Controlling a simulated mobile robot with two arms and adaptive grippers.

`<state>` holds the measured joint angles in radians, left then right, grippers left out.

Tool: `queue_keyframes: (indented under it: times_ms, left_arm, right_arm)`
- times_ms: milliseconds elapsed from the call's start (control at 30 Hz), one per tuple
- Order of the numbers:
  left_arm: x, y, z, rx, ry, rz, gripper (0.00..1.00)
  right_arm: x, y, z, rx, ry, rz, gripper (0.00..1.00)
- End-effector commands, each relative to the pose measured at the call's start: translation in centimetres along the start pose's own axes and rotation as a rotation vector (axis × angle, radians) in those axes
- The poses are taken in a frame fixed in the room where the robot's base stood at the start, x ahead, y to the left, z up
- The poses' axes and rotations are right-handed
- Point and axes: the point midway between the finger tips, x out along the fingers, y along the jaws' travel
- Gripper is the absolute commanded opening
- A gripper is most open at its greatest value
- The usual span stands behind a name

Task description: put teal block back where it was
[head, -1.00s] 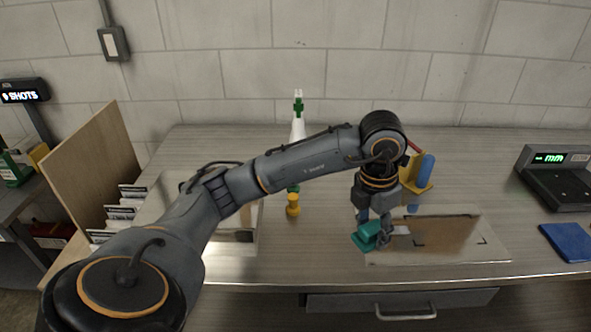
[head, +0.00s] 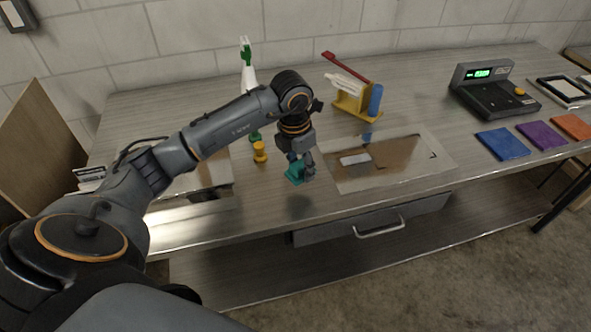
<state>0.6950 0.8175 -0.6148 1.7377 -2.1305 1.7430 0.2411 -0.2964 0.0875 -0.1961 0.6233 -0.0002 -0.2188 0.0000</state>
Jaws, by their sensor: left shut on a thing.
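The teal block (head: 294,174) is at my left gripper (head: 301,170), low over the table, just left of the flat board with a brown reflective surface (head: 408,156). My left gripper is shut on it, and its fingers hide part of the block. I cannot tell whether the block touches the table. My right gripper is not in view.
A yellow holder (head: 352,106) stands behind. A scale (head: 492,97) and blue (head: 503,144), purple and orange squares lie right. A drawer (head: 372,219) is below.

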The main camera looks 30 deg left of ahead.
Motion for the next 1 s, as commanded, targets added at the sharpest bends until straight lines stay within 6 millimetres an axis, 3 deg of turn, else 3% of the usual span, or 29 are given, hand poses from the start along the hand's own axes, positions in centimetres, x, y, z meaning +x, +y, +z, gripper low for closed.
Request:
queue_keyframes:
  times_ms: [300,533,900,933,1000]
  left_arm:
    - [2.5,2.2,-0.2,-0.003,0.001,0.0,0.17]
    - [5.2,2.1,-0.5,0.0,0.0,-0.002,0.17]
    - [6.0,2.1,-0.6,0.001,-0.002,0.0,0.17]
    - [6.0,2.1,-0.6,0.001,-0.002,0.0,0.48]
    - [5.8,2.1,-0.5,0.001,-0.002,0.0,0.63]
  right_arm:
    - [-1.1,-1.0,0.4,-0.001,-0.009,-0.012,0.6]
    - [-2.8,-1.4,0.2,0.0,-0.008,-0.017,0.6]
    - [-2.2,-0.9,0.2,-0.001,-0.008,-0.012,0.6]
    - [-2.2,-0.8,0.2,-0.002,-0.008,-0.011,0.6]
    - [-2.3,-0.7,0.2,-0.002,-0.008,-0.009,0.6]
